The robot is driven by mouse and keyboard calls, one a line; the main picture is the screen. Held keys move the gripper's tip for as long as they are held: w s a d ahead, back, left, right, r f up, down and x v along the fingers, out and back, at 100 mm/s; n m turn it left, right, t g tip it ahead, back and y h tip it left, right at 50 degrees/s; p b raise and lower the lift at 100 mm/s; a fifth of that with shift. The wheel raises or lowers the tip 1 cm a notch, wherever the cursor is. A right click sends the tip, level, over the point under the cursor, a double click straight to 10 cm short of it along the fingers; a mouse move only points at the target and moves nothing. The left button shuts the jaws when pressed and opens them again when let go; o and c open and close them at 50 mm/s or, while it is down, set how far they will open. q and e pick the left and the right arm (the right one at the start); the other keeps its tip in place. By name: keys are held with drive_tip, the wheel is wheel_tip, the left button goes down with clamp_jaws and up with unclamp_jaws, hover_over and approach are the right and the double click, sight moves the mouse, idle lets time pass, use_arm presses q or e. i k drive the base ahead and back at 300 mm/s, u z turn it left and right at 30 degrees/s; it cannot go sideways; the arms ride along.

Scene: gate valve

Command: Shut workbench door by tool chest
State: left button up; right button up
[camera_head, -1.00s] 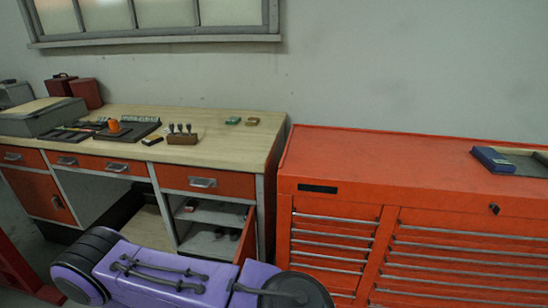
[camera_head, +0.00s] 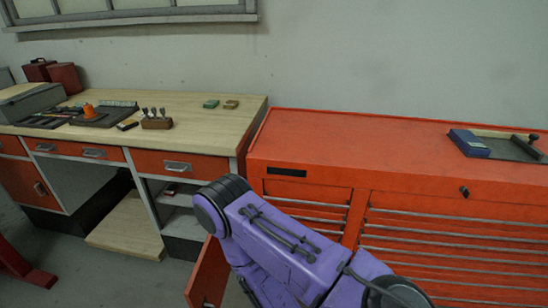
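The workbench door (camera_head: 206,274) is an orange panel standing open beside the tool chest, swung out toward me. The shelves (camera_head: 179,222) of its cabinet show behind it. The orange-red tool chest (camera_head: 370,160) stands to the right of the workbench (camera_head: 205,125). My purple arm reaches across the lower middle of the view and hides part of the door and the cabinet opening. Neither gripper's fingers show, so I cannot see whether anything touches the door.
Orange drawers (camera_head: 191,167) with metal handles sit under the wooden benchtop. A wooden board (camera_head: 127,228) lies low in the open bay left of the cabinet. A blue box (camera_head: 468,143) lies on the tool chest.

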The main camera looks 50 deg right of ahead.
sight(206, 288)
drive_tip(key=z, duration=1.05)
drive_tip(key=i, duration=0.3)
